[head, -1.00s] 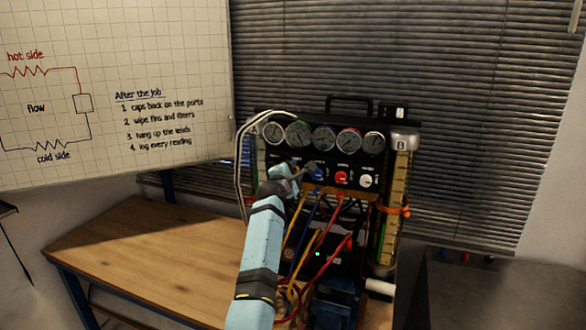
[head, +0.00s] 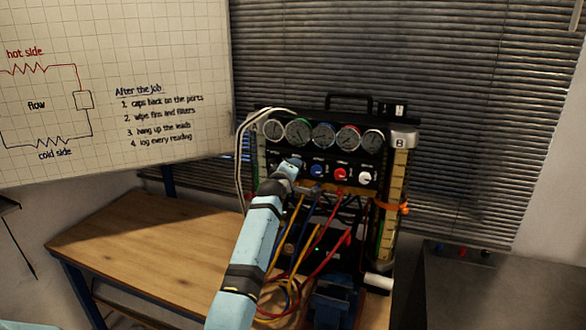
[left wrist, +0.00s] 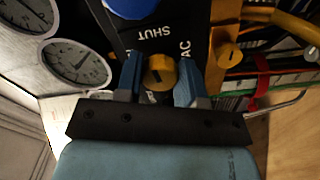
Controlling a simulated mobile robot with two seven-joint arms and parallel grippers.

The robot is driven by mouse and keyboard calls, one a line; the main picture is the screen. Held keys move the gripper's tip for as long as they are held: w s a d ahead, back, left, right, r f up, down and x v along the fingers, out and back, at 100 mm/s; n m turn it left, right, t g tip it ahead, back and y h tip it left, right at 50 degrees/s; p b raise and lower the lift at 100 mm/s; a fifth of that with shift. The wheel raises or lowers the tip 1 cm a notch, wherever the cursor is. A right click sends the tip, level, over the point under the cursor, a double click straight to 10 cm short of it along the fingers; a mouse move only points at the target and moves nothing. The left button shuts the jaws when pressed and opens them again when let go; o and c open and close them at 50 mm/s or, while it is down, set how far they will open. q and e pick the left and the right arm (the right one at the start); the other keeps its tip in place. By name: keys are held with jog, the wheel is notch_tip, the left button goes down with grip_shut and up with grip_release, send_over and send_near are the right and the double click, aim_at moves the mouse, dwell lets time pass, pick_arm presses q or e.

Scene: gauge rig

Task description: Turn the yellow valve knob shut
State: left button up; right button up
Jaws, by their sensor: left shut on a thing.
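The yellow valve knob (left wrist: 160,76) sits on the dark panel of the gauge rig (head: 313,153). In the left wrist view it is between the two blue fingers of my left gripper (left wrist: 160,82), which is shut on it. A dark mark shows on its face, and the word SHUT is printed upside down just above it in that view. In the head view my left gripper (head: 292,166) is at the left end of the knob row and hides the yellow knob. My right gripper is not in view.
A blue knob (head: 317,171), red knob (head: 341,174) and white knob (head: 365,178) lie right of the gripper, under a row of gauges (head: 323,134). Coloured hoses (head: 325,240) hang below the panel. The wooden bench (head: 150,245) is clear on the left.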

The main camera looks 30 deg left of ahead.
pick_arm(q)
jog(key=shift+m, duration=0.6)
jog(key=o, duration=0.9)
jog(key=b+v, duration=0.2)
jog(key=v, duration=1.2)
jog(key=shift+w+a, duration=0.1)
